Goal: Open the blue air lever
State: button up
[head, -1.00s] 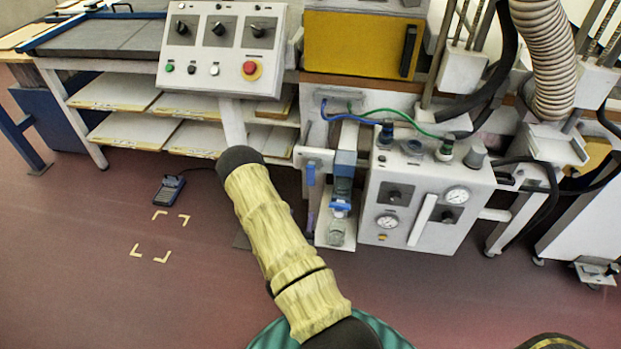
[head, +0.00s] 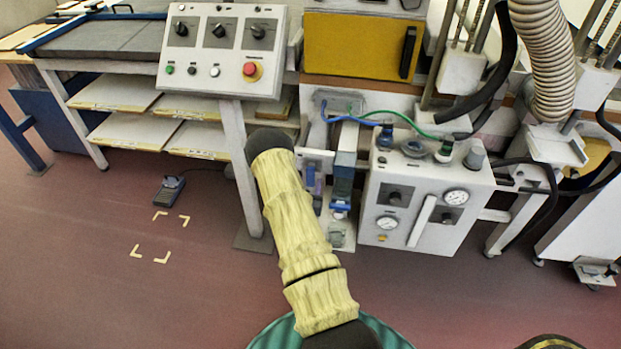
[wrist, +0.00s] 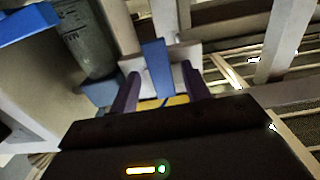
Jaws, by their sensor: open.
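The blue air lever (wrist: 155,68) stands up in the wrist view in front of a pale plate, between the two purple fingers. My gripper (wrist: 160,76) is open, with one finger on each side of the lever; I cannot tell whether either finger touches it. In the head view, part of the blue lever (head: 310,174) shows left of the blue and clear air filter unit. A purple finger of my gripper (head: 317,186) shows beside it, and my arm hides the rest of the gripper.
The filter unit (head: 341,190) stands close right of the lever, with the white gauge box (head: 425,205) beyond it. A control panel on a post (head: 240,165) stands to the left. A blue foot pedal (head: 171,189) lies on the floor, where there is free room.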

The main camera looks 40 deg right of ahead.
aim_at(310, 180)
jog(key=shift+x, duration=1.65)
grip_shut()
